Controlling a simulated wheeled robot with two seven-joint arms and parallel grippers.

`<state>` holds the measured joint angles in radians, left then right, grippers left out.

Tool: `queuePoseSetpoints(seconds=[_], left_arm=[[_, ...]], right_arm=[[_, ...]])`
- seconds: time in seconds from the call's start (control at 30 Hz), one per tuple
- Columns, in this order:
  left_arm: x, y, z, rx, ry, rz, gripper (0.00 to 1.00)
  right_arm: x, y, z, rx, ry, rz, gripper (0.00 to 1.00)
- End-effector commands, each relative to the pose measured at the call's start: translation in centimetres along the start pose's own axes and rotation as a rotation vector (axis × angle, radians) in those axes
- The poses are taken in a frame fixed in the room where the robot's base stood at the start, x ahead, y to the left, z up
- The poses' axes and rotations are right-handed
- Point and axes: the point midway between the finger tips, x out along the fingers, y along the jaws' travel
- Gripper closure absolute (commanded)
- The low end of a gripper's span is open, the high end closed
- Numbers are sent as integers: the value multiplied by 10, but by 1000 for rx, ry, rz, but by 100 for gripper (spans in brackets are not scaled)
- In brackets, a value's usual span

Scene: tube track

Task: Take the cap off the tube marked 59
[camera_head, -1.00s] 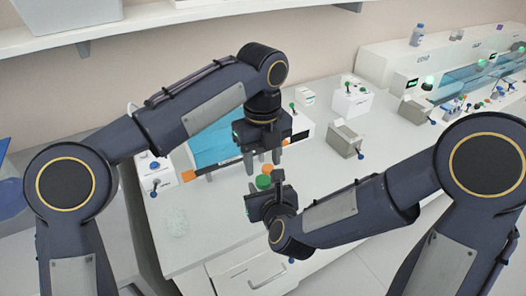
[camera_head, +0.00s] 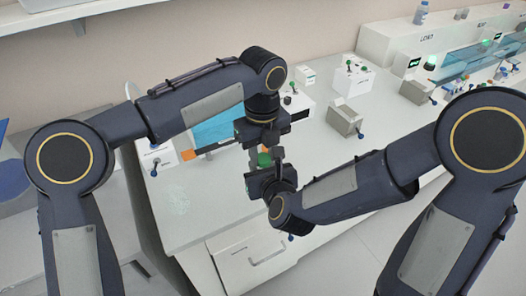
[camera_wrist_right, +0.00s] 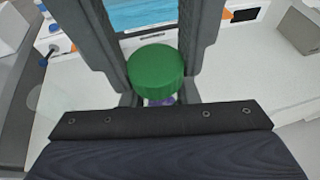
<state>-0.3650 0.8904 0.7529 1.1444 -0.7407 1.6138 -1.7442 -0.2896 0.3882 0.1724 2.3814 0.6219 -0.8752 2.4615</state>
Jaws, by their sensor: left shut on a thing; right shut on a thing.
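A green cap (camera_wrist_right: 156,68) sits on a tube, of which only a purple bit (camera_wrist_right: 161,101) shows below it in the right wrist view. In the head view the cap (camera_head: 264,160) shows between my two grippers. My left gripper (camera_head: 263,156) comes down from above, its fingers shut on the cap's sides. My right gripper (camera_head: 276,160) is just below and in front, shut on the tube under the cap; its fingertips are mostly hidden in the wrist view. The tube body and any number are hidden.
The white bench (camera_head: 200,225) is clear at front left. A blue panel (camera_head: 215,130) lies behind the grippers. A grey box (camera_head: 344,117) and a white box with green knobs (camera_head: 354,78) stand to the right. Small blue-knobbed devices sit near both sides.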

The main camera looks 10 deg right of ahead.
Motion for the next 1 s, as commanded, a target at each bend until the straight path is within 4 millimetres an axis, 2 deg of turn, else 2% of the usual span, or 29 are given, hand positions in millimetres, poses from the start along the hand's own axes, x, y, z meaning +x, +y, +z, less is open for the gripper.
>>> queuePoseSetpoints(seconds=[0.17,0.3,0.4,0.63,0.67,0.7,0.8,1.0], left_arm=[[0,0,0,-33,-1,0,96],[-1,0,0,-215,-3,0,96],[-1,0,0,-283,-1,-1,96],[0,0,0,-285,0,-1,96],[0,0,0,-285,0,-1,66],[0,0,0,-285,0,-1,61],[0,0,0,-284,0,-1,48],[0,0,0,-284,0,0,47]], right_arm=[[0,0,0,0,0,0,100],[0,0,0,0,-1,0,100],[0,0,0,0,0,0,100],[0,0,0,0,0,0,100],[0,0,0,0,0,0,100],[0,0,0,0,0,0,100],[0,0,0,0,0,0,100],[0,0,0,0,0,0,100]])
